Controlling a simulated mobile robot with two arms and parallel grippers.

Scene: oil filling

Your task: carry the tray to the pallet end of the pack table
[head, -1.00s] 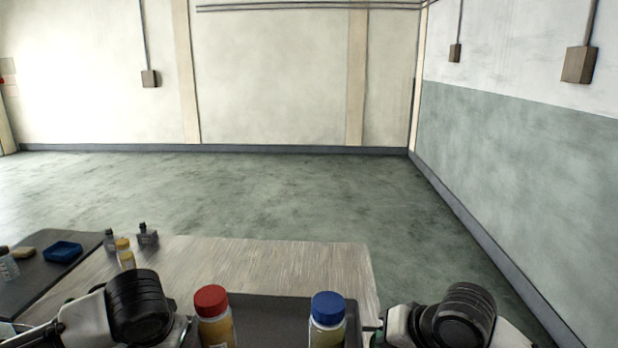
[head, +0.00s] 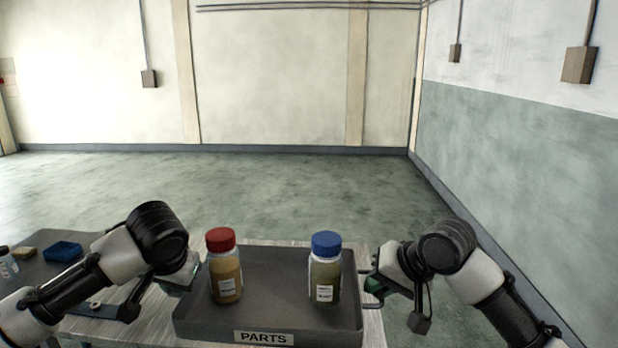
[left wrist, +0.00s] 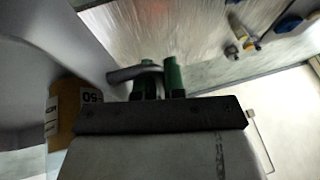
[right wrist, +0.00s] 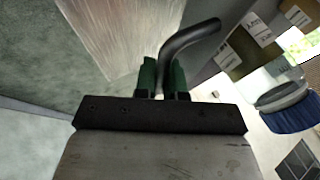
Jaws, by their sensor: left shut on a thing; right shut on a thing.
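The dark grey tray (head: 275,285) with a PARTS label is level in front of me in the head view. A red-capped bottle (head: 226,275) and a blue-capped bottle (head: 325,278) stand upright in it. My left gripper (head: 188,284) is shut on the tray's left handle, a dark bar (left wrist: 132,73) in the left wrist view. My right gripper (head: 374,286) is shut on the right handle (right wrist: 188,40), seen in the right wrist view. The tray appears held above the pale pack table (head: 105,325); the gap beneath is hidden in the head view.
A dark surface at the left holds a blue dish (head: 63,252), a tan block (head: 24,253) and a small bottle (head: 7,262). Small bottles (left wrist: 240,30) stand on the table in the left wrist view. Open floor (head: 290,190) lies beyond, with a wall at the right.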

